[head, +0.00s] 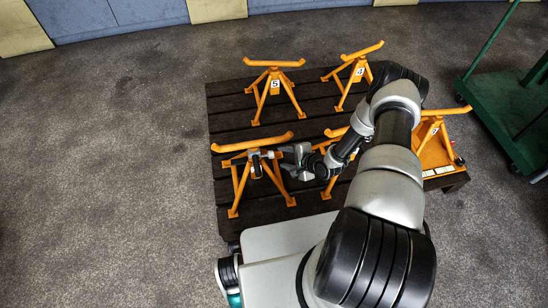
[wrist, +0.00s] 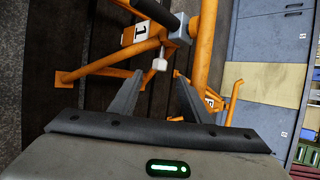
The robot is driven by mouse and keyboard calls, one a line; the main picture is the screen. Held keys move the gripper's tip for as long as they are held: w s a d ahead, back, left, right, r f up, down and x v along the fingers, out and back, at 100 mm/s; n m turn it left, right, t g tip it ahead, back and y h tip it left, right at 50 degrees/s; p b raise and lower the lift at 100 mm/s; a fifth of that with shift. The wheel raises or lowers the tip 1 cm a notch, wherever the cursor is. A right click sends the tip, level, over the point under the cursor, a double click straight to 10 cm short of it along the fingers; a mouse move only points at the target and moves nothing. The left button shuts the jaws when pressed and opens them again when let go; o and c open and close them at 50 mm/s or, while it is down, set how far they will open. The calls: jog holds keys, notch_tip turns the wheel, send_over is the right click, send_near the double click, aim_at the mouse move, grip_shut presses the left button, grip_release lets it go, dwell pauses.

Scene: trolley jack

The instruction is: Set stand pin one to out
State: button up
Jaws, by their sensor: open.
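The orange stand marked 1 (wrist: 205,45) fills the upper wrist view, turned sideways. Its number plate (wrist: 141,31) shows at the upper left. A grey block with a black grip (wrist: 158,12) sits on the stand, and a small pale knob (wrist: 160,65) sticks out below it. I take the knob to be part of the stand pin. My gripper (wrist: 158,76) is open, its two dark fingertips on either side of the knob; I cannot tell if they touch it. In the head view my gripper (head: 280,155) is beside the front left stand (head: 240,180).
The stands are on a dark slatted pallet (head: 232,112). Other orange stands are at back left (head: 273,85), back right (head: 358,73) and right (head: 434,135). One is partly hidden by my arm. A green trolley (head: 510,110) is at right. The floor at left is clear.

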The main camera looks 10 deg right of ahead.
aim_at(273, 155)
jog(key=b+x, duration=0.2)
jog(key=x, duration=0.6)
jog(key=shift+w+a+f, duration=0.15)
jog(key=shift+w, duration=0.05)
grip_shut()
